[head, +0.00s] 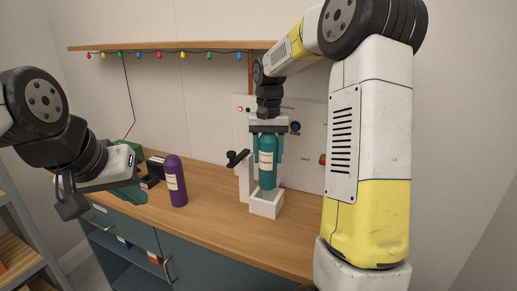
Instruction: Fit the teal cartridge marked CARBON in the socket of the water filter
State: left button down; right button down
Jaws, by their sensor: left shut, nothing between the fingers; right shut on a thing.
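The teal cartridge (268,176) is upright, with a pale label too small to read. My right gripper (268,143) points down and is shut on its upper part. The water filter is a white stand with a boxy, open-topped socket (265,207) and a black lever (237,158) at its upper left. The cartridge's lower end is at the socket's mouth; I cannot tell whether it is just above or slightly inside. My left gripper (146,180) is shut and empty at the left of the counter, well apart from the filter.
A purple cartridge (176,184) with a pale label stands on the wooden counter (222,215), just right of my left gripper. A white panel (312,140) with a blue knob is behind the filter. A shelf (165,46) with coloured lights runs above. The counter's front middle is clear.

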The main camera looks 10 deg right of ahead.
aim_at(267, 178)
jog(key=shift+s+f, duration=0.1)
jog(key=shift+f, duration=4.15)
jog(key=shift+c, duration=2.4)
grip_release()
notch_tip(267, 178, up, 7)
jog(key=shift+r, duration=0.45)
